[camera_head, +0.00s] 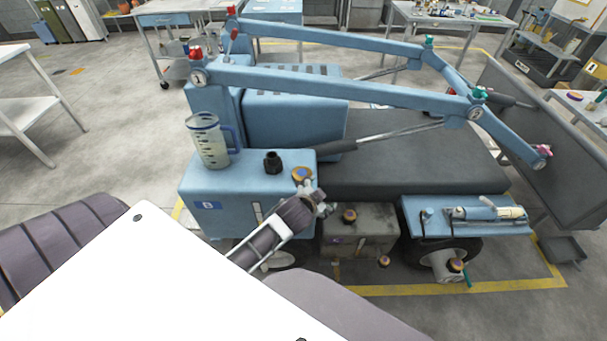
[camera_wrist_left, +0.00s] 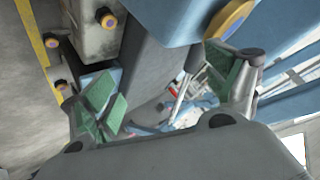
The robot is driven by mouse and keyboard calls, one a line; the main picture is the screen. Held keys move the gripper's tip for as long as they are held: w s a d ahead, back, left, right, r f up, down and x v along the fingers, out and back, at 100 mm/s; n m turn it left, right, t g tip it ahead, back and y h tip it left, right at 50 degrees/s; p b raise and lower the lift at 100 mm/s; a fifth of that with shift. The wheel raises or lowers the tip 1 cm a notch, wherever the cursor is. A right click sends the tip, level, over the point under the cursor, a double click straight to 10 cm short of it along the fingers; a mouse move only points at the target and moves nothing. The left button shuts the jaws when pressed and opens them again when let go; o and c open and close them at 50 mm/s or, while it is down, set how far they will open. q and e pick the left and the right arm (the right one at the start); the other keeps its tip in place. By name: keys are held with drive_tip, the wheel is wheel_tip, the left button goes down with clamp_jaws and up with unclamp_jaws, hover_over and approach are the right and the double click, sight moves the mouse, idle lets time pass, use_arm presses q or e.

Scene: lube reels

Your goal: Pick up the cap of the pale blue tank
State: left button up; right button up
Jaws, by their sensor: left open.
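The pale blue tank (camera_head: 235,187) is a box at the near left of the blue machine, with a white letter on a dark blue label. An orange cap with a purple-blue centre (camera_head: 302,174) sits at its near right top corner. That cap also shows at the top of the left wrist view (camera_wrist_left: 230,22), by the right-hand finger and not between the fingers. My left gripper (camera_head: 314,199) is just below and right of the cap in the head view. Its green-padded fingers (camera_wrist_left: 165,92) are apart with nothing held between them. My right gripper is not in view.
A clear jug (camera_head: 209,142) and a black fitting (camera_head: 272,162) stand on the tank top. Similar orange-and-purple caps show on the grey box (camera_head: 349,215) and lower down (camera_head: 384,262). Blue boom arms (camera_head: 340,83) span above the machine. A blue tray (camera_head: 465,216) lies right.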

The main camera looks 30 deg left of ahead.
use_arm(q)
drive_tip(key=w+d+r+m+t+h, duration=0.25)
drive_tip(key=w+r+m+t, duration=0.2)
drive_tip(key=r, duration=0.45)
drive_tip(key=w+d+r+m+t+h, duration=0.2)
drive_tip(key=w+d+r+m+t, duration=0.3)
drive_tip(key=r, duration=0.5)
drive_tip(key=s+d+r+m+g+h, duration=0.1)
drive_tip(key=d+r+m+g+h, duration=0.2)
drive_tip(key=d+m+g+h, duration=0.55)
drive_tip(key=s+d+r+m+g+h, duration=0.15)
drive_tip(key=d+r+m+h, duration=0.35)
drive_tip(key=m, duration=0.9)
drive_tip(key=s+a+f+m+g+y, duration=0.1)
drive_tip(key=a+f+m+g+y, duration=0.75)
drive_tip(key=f, duration=0.45)
drive_tip(key=a+m+g+y, duration=0.1)
drive_tip(key=a+y, duration=0.7)
drive_tip(key=a, duration=1.4)
drive_tip(key=shift+w+a+m, duration=0.15)
drive_tip(key=shift+a+m, duration=0.25)
drive_tip(key=shift+m, duration=0.15)
